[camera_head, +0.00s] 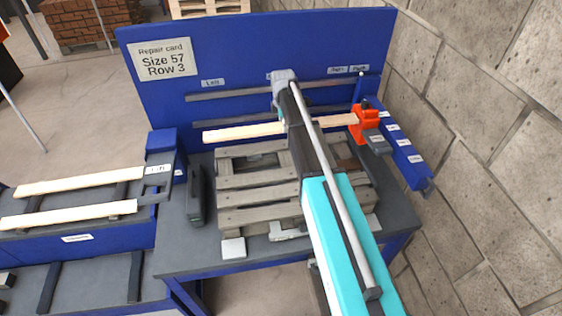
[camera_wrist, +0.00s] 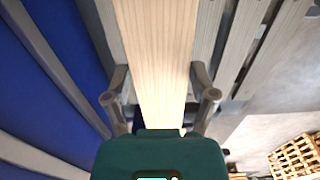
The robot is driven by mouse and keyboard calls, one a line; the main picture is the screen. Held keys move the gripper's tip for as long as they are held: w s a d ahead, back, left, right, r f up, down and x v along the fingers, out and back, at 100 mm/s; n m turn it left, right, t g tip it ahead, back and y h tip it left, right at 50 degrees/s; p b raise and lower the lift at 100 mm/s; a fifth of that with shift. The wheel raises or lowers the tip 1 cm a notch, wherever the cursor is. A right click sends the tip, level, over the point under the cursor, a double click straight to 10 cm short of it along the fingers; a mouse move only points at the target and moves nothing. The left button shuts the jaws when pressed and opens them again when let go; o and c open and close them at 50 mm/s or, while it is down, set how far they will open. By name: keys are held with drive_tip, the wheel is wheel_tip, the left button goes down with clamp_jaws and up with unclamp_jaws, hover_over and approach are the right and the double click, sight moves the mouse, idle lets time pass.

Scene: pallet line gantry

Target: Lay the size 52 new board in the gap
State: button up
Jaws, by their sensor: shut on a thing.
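My gripper (camera_wrist: 160,98) is shut on a pale new board (camera_wrist: 158,45), with one finger on each long edge. In the head view the board (camera_head: 240,133) lies level across the picture, above the back edge of the grey pallet (camera_head: 260,198). My arm hides its middle, and its right end meets or overlaps an orange device (camera_head: 362,123); I cannot tell if they touch. The pallet lies on the bench, with a wide dark gap (camera_head: 240,164) showing between its slats towards the back. My arm covers the pallet's middle. No size is readable on the held board.
The repair card (camera_head: 164,60) on the blue back panel (camera_head: 240,50) reads Size 57, Row 3. Two more pale boards (camera_head: 75,183) lie on a rack at left. A dark tool (camera_head: 196,195) stands left of the pallet. A labelled blue rail (camera_head: 405,150) and stone wall bound the right.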

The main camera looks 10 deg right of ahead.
drive_tip(key=b, duration=1.3)
hover_over(283, 160)
drive_tip(key=shift+s+a+f, duration=0.1)
drive_tip(key=shift+f, duration=6.5)
drive_tip(key=shift+f, duration=0.1)
drive_tip(key=shift+f+b, duration=1.8)
drive_tip(key=shift+f, duration=0.2)
drive_tip(key=shift+f, duration=0.1)
drive_tip(key=o, duration=1.2)
drive_tip(key=shift+r, duration=0.2)
wheel_tip(283, 160, up, 12)
drive_tip(key=p, duration=1.2)
